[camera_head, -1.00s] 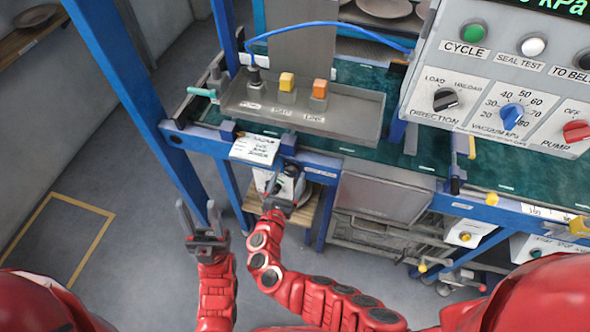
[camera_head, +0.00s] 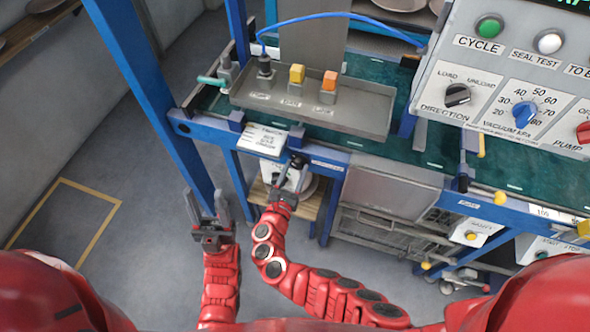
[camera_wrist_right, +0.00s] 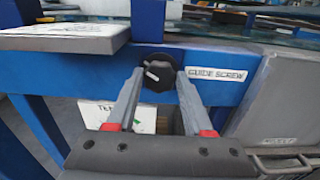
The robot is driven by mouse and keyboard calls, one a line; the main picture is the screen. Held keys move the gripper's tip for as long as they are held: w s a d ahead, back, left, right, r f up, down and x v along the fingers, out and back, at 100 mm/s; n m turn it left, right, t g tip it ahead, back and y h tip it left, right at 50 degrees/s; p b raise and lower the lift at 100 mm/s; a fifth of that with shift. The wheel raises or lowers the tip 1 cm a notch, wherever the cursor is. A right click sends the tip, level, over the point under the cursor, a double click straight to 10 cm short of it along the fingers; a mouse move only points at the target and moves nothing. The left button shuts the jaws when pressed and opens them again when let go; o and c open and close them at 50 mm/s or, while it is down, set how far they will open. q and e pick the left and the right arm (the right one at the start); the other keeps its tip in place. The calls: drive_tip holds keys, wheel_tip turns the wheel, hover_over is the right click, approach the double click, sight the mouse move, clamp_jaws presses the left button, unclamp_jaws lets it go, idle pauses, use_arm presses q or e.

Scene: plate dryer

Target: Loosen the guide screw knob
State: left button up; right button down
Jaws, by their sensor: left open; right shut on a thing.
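The guide screw knob is black and round with a white pointer line; it sits on the blue front rail in the right wrist view (camera_wrist_right: 157,74), left of the GUIDE SCREW label (camera_wrist_right: 217,75). The knob is small in the head view (camera_head: 298,160), below the grey tray. My right gripper (camera_wrist_right: 160,77) has one finger on each side of the knob and is shut on it. The pointer line slants toward the lower right. My left gripper (camera_head: 207,199) is open and empty, in front of the bench, left of the right gripper.
A grey tray (camera_head: 350,118) with the yellow and orange switches stands above the rail. A white card (camera_head: 263,139) juts out left of the knob. The blue post (camera_head: 150,90) rises beside my left gripper. A control panel (camera_head: 500,85) is at upper right. Floor at left is clear.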

drive_tip(key=shift+f+m+b, duration=0.2)
drive_tip(key=shift+m+b, duration=0.5)
drive_tip(key=shift+b, duration=0.15)
drive_tip(key=m+b, duration=0.4)
drive_tip(key=b, duration=0.1)
drive_tip(key=m+b, duration=0.4)
drive_tip(key=b, duration=0.1)
drive_tip(key=shift+d+f, duration=0.2)
drive_tip(key=m+b, duration=0.8)
drive_tip(key=b, duration=0.4)
drive_tip(key=shift+m, duration=0.3)
drive_tip(key=shift+m+b, duration=0.8)
drive_tip(key=shift+b, duration=0.15)
drive_tip(key=shift+r+m+b, duration=0.15)
drive_tip(key=shift+m+b, duration=0.25)
drive_tip(key=shift+c, duration=1.5)
unclamp_jaws()
